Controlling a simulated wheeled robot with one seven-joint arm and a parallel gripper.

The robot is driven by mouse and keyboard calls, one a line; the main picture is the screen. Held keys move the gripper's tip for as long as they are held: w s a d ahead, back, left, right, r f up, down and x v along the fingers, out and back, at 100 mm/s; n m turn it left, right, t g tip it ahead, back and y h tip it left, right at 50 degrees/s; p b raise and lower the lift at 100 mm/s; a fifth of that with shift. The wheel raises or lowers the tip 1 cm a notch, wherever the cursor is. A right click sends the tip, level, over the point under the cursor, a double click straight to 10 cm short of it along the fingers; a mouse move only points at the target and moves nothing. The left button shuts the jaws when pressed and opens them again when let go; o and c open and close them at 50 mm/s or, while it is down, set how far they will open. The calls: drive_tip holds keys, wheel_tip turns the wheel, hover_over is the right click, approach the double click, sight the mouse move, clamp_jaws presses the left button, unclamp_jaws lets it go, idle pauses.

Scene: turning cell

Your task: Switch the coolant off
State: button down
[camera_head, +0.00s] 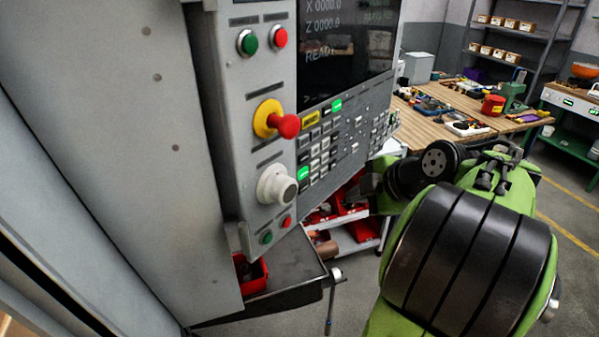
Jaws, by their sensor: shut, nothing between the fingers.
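The machine's control panel (262,90) fills the middle of the view. Its keypad (325,140) has rows of small dark and light keys. A green key (336,105) is lit at the upper part and another green key (303,174) is lit at the lower left. A yellow key (310,119) sits to the left of the upper green one. The key labels are too small to read, so I cannot tell which is coolant. My gripper (366,188) is small and dark, to the right of the keypad's lower part. It looks shut and empty; whether it touches the panel is unclear.
A red emergency stop (287,126) and a pale knob (278,187) stick out left of the keypad. A screen (345,45) is above it. A grey tray (290,275) with a red bin (251,274) lies below. A wooden bench (440,125) stands behind.

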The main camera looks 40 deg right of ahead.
approach(304, 180)
wheel_tip(304, 180, down, 4)
drive_tip(key=w, duration=0.1)
drive_tip(key=shift+w+d+r, duration=0.1)
drive_tip(key=shift+w+r, duration=0.15)
drive_tip(key=shift+w, duration=0.35)
idle(1.5)
drive_tip(key=shift+w, duration=0.4)
drive_tip(key=shift+w+a, duration=0.2)
drive_tip(key=shift+w, duration=0.15)
idle(0.4)
drive_tip(key=shift+s, duration=0.1)
drive_tip(key=shift+s+d+b, duration=0.2)
drive_tip(key=shift+s+b, duration=0.15)
drive_tip(key=shift+s, duration=0.35)
